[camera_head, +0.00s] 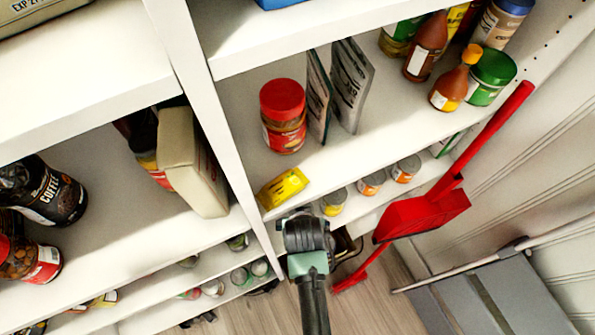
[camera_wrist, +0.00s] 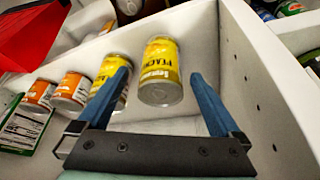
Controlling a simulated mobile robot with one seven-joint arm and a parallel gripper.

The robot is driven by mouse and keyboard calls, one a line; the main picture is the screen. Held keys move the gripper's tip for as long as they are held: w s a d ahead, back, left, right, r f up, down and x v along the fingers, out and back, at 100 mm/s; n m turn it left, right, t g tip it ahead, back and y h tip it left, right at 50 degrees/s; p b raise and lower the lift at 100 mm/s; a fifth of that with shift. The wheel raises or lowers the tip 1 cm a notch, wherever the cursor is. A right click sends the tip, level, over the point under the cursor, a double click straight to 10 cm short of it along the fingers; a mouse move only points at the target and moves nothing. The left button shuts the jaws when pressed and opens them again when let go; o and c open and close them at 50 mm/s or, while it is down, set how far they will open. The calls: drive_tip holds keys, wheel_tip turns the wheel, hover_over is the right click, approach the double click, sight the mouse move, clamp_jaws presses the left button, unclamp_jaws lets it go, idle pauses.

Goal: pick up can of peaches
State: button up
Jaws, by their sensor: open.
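A can of peaches (camera_wrist: 160,72) with a yellow label stands on a white shelf in the wrist view, in line with the gap between my fingers. My gripper (camera_wrist: 159,75) is open, one blue finger on each side of the can's image. I cannot tell how far the fingertips are from it. A second yellow can (camera_wrist: 103,84) is partly hidden behind the left finger. In the head view, a yellow can (camera_head: 334,203) stands on the lower shelf, just beyond my wrist, which hides the fingers.
Orange-labelled cans (camera_head: 371,183) stand in the same row, beside a green box (camera_wrist: 22,128). A white shelf wall (camera_wrist: 268,85) rises close on the right in the wrist view. A red dustpan (camera_head: 420,212) stands near the shelf's right end.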

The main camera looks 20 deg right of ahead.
drive_tip(key=shift+w+p+x, duration=0.15)
drive_tip(key=shift+w+x, duration=0.05)
drive_tip(key=shift+x, duration=1.35)
drive_tip(key=shift+w+p+x, duration=0.15)
drive_tip(key=shift+x, duration=1.35)
drive_tip(key=shift+r, duration=0.1)
clamp_jaws()
